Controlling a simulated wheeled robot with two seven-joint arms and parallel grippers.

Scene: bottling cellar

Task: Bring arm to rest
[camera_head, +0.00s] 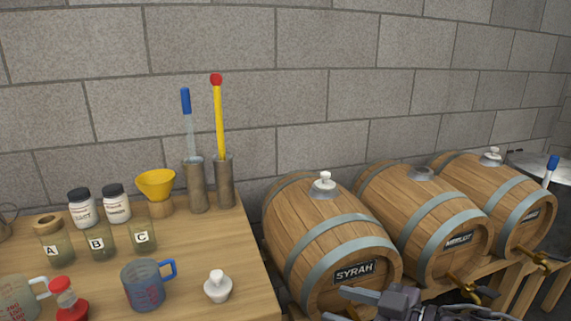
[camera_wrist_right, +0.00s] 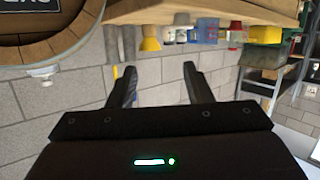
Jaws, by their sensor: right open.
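My right gripper (camera_wrist_right: 160,88) shows in the wrist view with its two dark fingers spread apart and nothing between them. In the head view, part of my right arm and gripper (camera_head: 385,299) shows at the bottom edge, in front of the Syrah barrel (camera_head: 330,240). The wrist view is upside down, with the table (camera_wrist_right: 210,14) at its top and a barrel (camera_wrist_right: 50,30) at top left. My left gripper is in neither view.
The table (camera_head: 190,290) holds jars A, B and C, a blue measuring jug (camera_head: 143,287), a white stopper (camera_head: 218,287), a yellow funnel (camera_head: 156,184) and tall tool holders. The Merlot barrel (camera_head: 425,225) and another barrel (camera_head: 495,205) stand to the right. A block wall is behind.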

